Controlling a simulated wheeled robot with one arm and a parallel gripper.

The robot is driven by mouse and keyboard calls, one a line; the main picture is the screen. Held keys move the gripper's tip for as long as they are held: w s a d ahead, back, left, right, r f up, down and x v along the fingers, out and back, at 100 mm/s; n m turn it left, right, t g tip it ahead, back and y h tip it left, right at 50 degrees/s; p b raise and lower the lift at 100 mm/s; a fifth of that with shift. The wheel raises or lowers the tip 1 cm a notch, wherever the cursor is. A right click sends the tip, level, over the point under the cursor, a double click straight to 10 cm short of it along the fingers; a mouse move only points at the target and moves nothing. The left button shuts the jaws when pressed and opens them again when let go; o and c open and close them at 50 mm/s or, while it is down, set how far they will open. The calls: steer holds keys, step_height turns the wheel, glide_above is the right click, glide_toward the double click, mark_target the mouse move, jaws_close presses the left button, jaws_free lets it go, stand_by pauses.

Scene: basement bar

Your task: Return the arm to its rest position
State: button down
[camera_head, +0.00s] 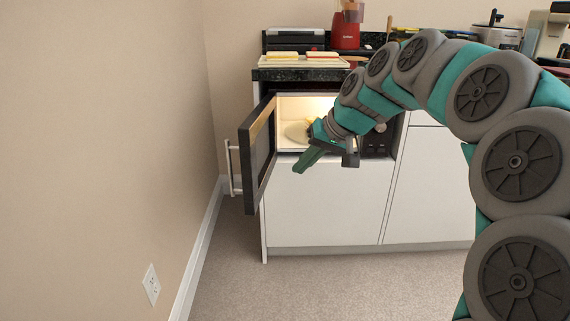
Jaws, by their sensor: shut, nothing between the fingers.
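My arm, grey and teal, reaches in from the right and arches over toward the counter. My gripper (308,158) is at its end, in front of the lit microwave (283,145), pointing down and to the left. It is shut and holds nothing. The microwave door (260,155) stands open, swung out to the left of my gripper. A pale round plate (296,131) with something yellowish on it is inside; my gripper and forearm hide part of it and of the opening.
A white cabinet (325,205) holds the microwave. A wall is close on the left. The carpet (330,285) in front is clear.

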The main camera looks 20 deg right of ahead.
steer(key=s+a+f+n+g+h, duration=0.1)
steer(key=s+a+f+g, duration=0.2)
steer(key=s, duration=0.4)
steer(key=s+a+f+n+g, duration=0.1)
steer(key=s+a+f, duration=0.3)
steer(key=s+a, duration=0.15)
steer(key=s+f+g+h, duration=0.1)
steer(key=s+f, duration=0.2)
steer(key=s, duration=0.4)
steer(key=s+d+f+g+h+p, duration=0.1)
steer(key=s+f, duration=0.3)
steer(key=s, duration=0.4)
steer(key=s+f+g+h, duration=0.1)
steer(key=s+f, duration=0.2)
steer(key=s, duration=0.4)
steer(key=shift+s+d+f+g, duration=0.2)
steer(key=shift+s+d+g, duration=0.1)
steer(key=shift+g, duration=0.1)
